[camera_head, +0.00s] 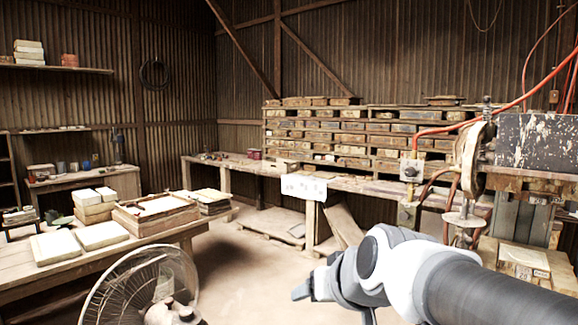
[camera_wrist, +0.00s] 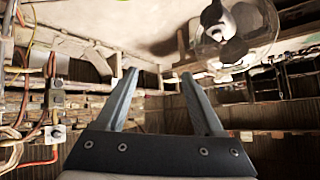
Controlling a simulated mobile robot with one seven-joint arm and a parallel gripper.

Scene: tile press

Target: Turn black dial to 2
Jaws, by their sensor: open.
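I cannot make out a black dial or any numbers for certain. A small grey control box (camera_head: 412,171) with a dark round spot hangs beside the press, and a second box (camera_head: 408,214) sits below it. Two small grey boxes also show at the left of the wrist view, one (camera_wrist: 57,99) above the other (camera_wrist: 57,133); any marks are too small to read. My gripper (camera_head: 303,290) is low and right of centre in the head view, apart from the boxes. In the wrist view its two fingers (camera_wrist: 158,75) are spread with nothing between them.
A wire-caged fan (camera_head: 140,285) stands at front left, beside a table (camera_head: 75,262) holding tiles. The rusty press (camera_head: 535,140), with red and orange cables, stands at right. A long bench (camera_head: 245,163) runs along the back. The floor between is mostly clear.

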